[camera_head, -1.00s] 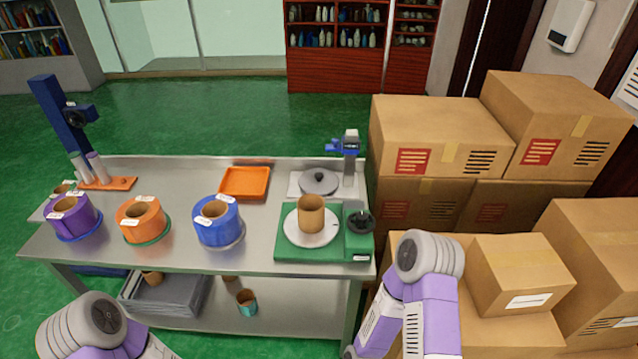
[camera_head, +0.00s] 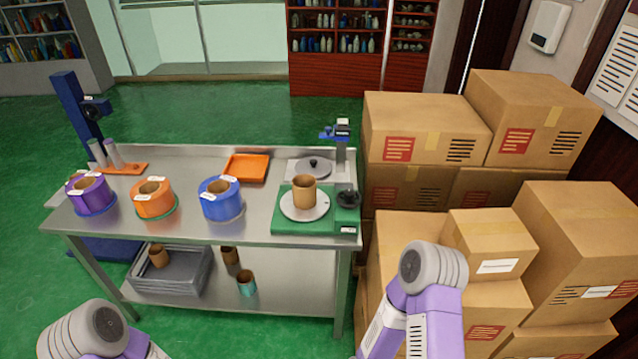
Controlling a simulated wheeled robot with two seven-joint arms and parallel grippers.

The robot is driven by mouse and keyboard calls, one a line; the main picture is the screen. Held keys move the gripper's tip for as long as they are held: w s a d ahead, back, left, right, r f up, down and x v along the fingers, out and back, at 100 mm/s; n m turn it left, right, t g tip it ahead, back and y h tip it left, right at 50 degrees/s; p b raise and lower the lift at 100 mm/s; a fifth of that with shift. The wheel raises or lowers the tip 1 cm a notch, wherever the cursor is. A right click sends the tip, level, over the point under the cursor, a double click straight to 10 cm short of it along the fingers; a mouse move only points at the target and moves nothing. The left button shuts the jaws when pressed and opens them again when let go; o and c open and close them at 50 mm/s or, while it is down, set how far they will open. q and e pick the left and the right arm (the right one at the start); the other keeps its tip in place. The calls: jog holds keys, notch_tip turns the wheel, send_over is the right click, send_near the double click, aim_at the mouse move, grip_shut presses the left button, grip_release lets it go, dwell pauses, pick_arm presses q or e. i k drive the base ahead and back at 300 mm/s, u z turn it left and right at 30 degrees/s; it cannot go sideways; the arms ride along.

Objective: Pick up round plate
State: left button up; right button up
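A grey round plate with a black knob (camera_head: 312,167) lies on a pale square base at the back right of the steel table. A second round, pale disc (camera_head: 304,205) sits on a green device (camera_head: 290,226) in front of it, with a brown cardboard core (camera_head: 304,190) standing on it. I cannot tell which of the two is the task's round plate. Neither gripper is in view. Only parts of my two arms show at the lower left and lower right, in front of the table.
Purple (camera_head: 89,195), orange (camera_head: 153,199) and blue (camera_head: 221,200) rolls stand on the table (camera_head: 180,233). An orange tray (camera_head: 247,168) lies behind them. A blue post stand (camera_head: 80,110) is at the left. Stacked cardboard boxes (camera_head: 430,145) crowd the right side.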

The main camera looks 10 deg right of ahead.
aim_at(319, 166)
jog(key=z, duration=0.1)
jog(key=k, duration=0.6)
jog(key=u, duration=0.9)
jog(key=i, duration=1.65)
jog(key=z, duration=0.8)
